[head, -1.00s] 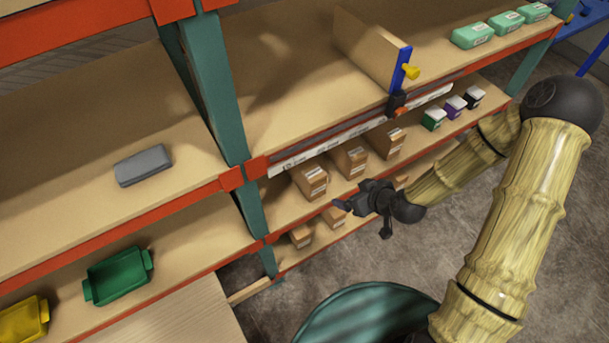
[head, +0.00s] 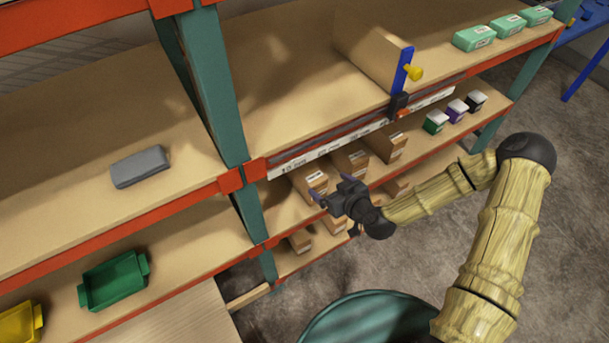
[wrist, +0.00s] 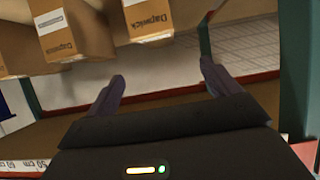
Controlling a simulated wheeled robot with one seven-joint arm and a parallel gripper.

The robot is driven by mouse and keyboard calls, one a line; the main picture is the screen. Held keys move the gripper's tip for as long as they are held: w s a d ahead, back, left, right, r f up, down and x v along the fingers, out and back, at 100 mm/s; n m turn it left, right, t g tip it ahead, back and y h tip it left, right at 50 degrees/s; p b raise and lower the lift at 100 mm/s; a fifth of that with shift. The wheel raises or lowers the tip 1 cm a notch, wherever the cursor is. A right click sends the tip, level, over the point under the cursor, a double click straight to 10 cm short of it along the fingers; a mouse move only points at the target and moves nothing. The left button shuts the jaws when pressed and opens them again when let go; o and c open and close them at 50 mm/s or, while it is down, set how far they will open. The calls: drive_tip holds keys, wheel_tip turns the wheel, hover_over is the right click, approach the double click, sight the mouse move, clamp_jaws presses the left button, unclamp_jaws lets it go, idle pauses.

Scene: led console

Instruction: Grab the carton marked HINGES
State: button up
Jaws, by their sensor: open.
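Three brown cartons stand in a row on the middle shelf in the head view: a left one (head: 309,177), a middle one (head: 350,158) and a right one (head: 387,145). No word HINGES is legible on any of them. My gripper (head: 328,190) is open and empty, in front of the left carton and partly covering it.
More cartons (head: 300,240) sit on the shelf below, partly hidden by my arm. A green upright (head: 250,210) stands left of the row. A label strip (head: 325,148) runs along the shelf edge above. Small coloured boxes (head: 457,110) stand to the right.

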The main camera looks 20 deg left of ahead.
approach(307, 166)
drive_tip(key=x, duration=0.4)
drive_tip(key=shift+s+a+f+p, duration=0.15)
drive_tip(key=shift+a+p, duration=0.1)
drive_tip(key=shift+p, duration=0.05)
drive_tip(key=x, duration=0.5)
drive_tip(key=shift+w+d+p, duration=0.1)
drive_tip(key=shift+w+p, duration=0.15)
drive_tip(key=shift+p, duration=0.05)
drive_tip(key=shift+s, duration=0.1)
